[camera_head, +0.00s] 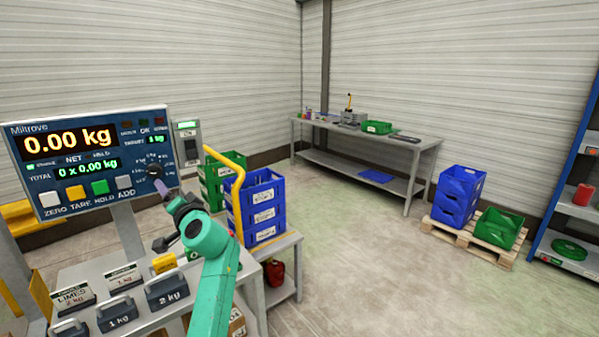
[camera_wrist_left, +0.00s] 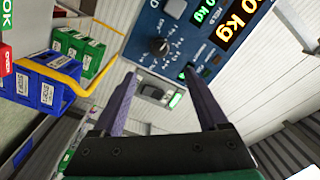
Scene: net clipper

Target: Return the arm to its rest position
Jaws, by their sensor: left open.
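My left arm (camera_head: 212,265) is teal and reaches up from the bottom middle of the head view. The display reads 0.00 kg. My right gripper is not in view.
Below the panel, a bench holds weights, including a 2 kg block (camera_head: 167,291). Blue crates (camera_head: 264,212) and a yellow bent tube (camera_head: 238,185) stand right of my arm. A workbench (camera_head: 420,147), a pallet (camera_head: 460,232) and a blue shelf stand farther right. The middle floor is clear.

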